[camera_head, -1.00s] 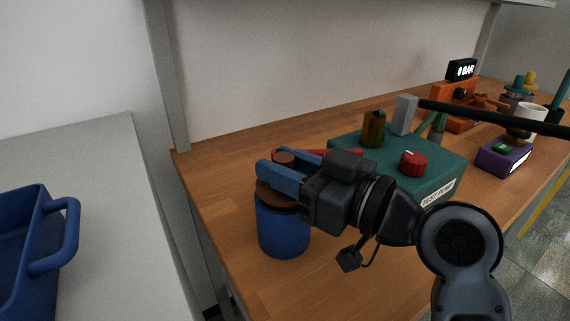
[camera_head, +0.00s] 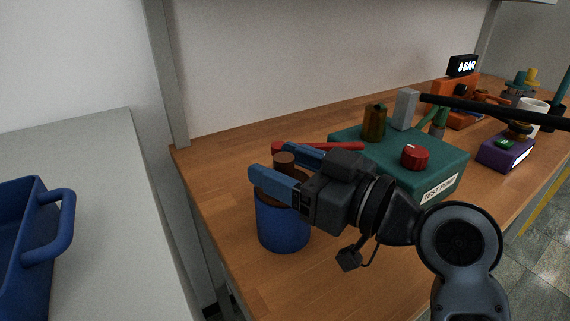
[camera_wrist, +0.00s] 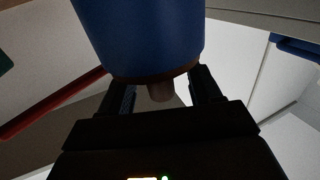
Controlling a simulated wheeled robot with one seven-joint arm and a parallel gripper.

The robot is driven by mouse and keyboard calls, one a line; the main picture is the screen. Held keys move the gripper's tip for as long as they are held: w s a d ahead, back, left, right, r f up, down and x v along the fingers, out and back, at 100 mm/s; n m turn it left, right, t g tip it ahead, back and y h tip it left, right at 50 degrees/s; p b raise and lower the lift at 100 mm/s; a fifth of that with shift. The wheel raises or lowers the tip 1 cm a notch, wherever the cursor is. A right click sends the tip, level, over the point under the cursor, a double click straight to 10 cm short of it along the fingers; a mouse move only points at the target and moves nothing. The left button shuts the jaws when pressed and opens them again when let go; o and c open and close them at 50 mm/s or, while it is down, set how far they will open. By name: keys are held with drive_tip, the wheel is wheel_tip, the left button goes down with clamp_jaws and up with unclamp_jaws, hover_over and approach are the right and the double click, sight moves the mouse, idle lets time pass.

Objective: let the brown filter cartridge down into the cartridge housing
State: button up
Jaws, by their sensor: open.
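The blue cartridge housing (camera_head: 283,228) stands upright on the wooden bench, left of the green pump. The brown filter cartridge (camera_head: 285,160) is in its mouth, with its brown top and knob showing above the rim; one finger hides part of it. In the wrist view the housing (camera_wrist: 145,30) appears upside down, with a thin brown edge of the cartridge and its knob (camera_wrist: 161,92) below it. My gripper (camera_head: 271,160) is open, one finger on each side of the knob. In the wrist view the gripper (camera_wrist: 161,82) shows gaps beside the knob. How deep the cartridge sits is hidden.
The green test pump (camera_head: 445,168) has a red knob (camera_head: 415,157) and a red lever (camera_head: 320,146) reaching behind my fingers. Orange and purple devices stand farther right. A blue bin (camera_head: 35,240) sits on the grey counter at left. The bench front is clear.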

drive_tip(key=v, duration=0.7)
drive_tip(key=shift+s+d+b, duration=0.25)
drive_tip(key=shift+d+b, duration=0.05)
drive_tip(key=shift+d, duration=0.05)
